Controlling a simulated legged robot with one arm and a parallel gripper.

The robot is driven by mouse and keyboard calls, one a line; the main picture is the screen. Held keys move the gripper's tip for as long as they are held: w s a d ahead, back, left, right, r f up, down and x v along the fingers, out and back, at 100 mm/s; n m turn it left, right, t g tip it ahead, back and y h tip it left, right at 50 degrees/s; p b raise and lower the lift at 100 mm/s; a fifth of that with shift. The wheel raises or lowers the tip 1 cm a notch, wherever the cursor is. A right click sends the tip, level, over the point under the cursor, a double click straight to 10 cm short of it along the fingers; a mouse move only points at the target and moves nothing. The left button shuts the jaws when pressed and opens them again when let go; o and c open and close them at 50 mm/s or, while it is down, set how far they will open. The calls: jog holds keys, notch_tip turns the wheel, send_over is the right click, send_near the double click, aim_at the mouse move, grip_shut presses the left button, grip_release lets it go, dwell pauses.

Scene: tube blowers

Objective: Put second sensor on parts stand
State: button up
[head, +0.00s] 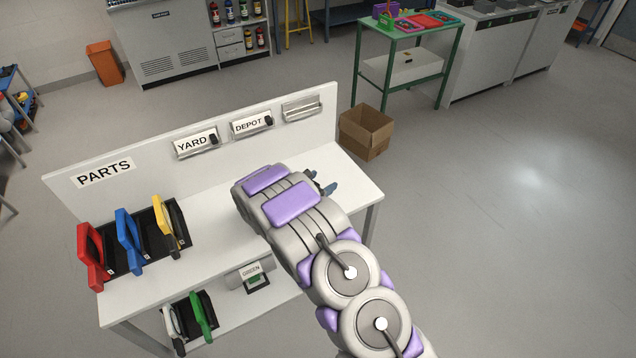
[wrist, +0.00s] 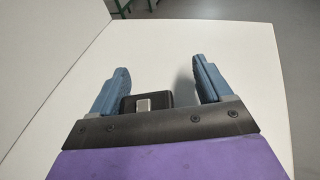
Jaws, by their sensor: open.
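The parts stand (head: 225,228) is a white table with a back panel marked PARTS. My gripper (head: 325,186) is over its right end, mostly hidden behind my arm in the head view. In the wrist view my gripper (wrist: 161,78) is open, its blue fingers apart above the white top. A small black block with a silver square (wrist: 146,103) shows between the finger bases; I cannot tell whether it is a sensor or part of my gripper. Small dark pieces, possibly sensors, sit on the YARD holder (head: 195,143) and the DEPOT holder (head: 251,124).
A third, unlabelled metal holder (head: 302,108) is on the panel. Red, blue and yellow tube blowers (head: 130,240) stand in a black rack at the left. A cardboard box (head: 367,132) stands behind.

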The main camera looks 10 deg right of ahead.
jog(key=shift+a+r, duration=0.1)
jog(key=shift+a, duration=0.1)
jog(key=p+v, duration=0.2)
jog(key=v, duration=0.9)
jog(key=shift+a+p, duration=0.15)
jog(key=shift+p, duration=0.25)
jog(key=shift+s+a, duration=0.3)
jog(key=shift+a, duration=0.25)
jog(key=s+d+r+m+g+h, duration=0.1)
jog(key=s+d+r+m+g, duration=0.3)
jog(key=s+d+r+m, duration=0.3)
jog(key=s+d+r+m+g+h, duration=0.1)
jog(key=s+d+r+m+g, duration=0.35)
jog(key=d+r, duration=0.45)
jog(key=s+d+r+m+g+y, duration=0.1)
jog(key=s+r+m+g+y, duration=0.3)
jog(key=s, duration=0.7)
jog(key=s+r+m+y, duration=0.2)
jog(key=s+m, duration=0.4)
jog(key=s, duration=0.4)
jog(key=s+a+r+m+t+y, duration=0.1)
jog(key=s+a+m+y, duration=0.3)
jog(key=s+a, duration=0.5)
jog(key=s+y, duration=0.2)
jog(key=s, duration=0.1)
jog(key=shift+s+a+r+y, duration=0.2)
jog(key=shift+s+r+y, duration=0.1)
jog(key=shift+s+y, duration=0.1)
